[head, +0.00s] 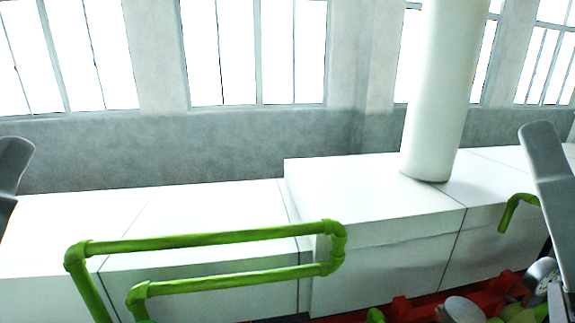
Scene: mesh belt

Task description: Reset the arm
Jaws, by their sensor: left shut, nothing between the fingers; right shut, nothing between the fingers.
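A grey part of my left arm shows at the left edge of the head view, cut off by the frame. A longer grey part of my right arm stands tilted at the right edge. I cannot make out the fingertips of either gripper. No held object shows at either arm.
A green tubular rail (200,241) crosses the lower left and middle. Behind it are white box-like blocks (365,190) and a white column (438,90). A short bent green pipe (508,210) is at right. Red machinery (405,308) is at bottom right. A grey wall (200,150) with windows stands behind.

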